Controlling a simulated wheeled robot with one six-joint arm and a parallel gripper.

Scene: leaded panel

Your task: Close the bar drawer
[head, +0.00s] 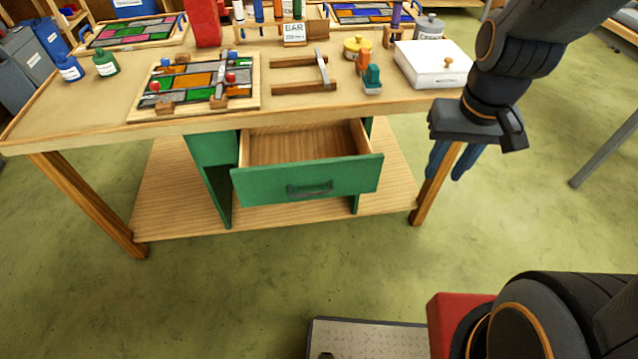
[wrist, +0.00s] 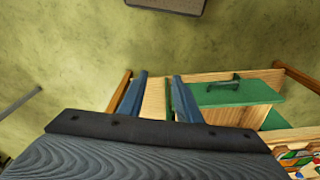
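The bar drawer (head: 305,178) has a green front with a dark handle (head: 310,189). It is pulled out from under the workbench, and its wooden inside shows, empty where visible. The drawer also shows in the wrist view (wrist: 236,94), to the right of the fingers. My gripper (head: 451,162) hangs beside the bench's front right corner, to the right of the drawer and apart from it. Its two blue fingers are spread with a gap between them, and they also show in the wrist view (wrist: 160,97). Nothing is between them.
The workbench (head: 60,105) bears a leaded panel (head: 195,85), a wooden frame, bottles and a white box (head: 433,64). A front right leg (head: 433,185) stands just by my gripper. The green floor (head: 270,265) before the drawer is clear.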

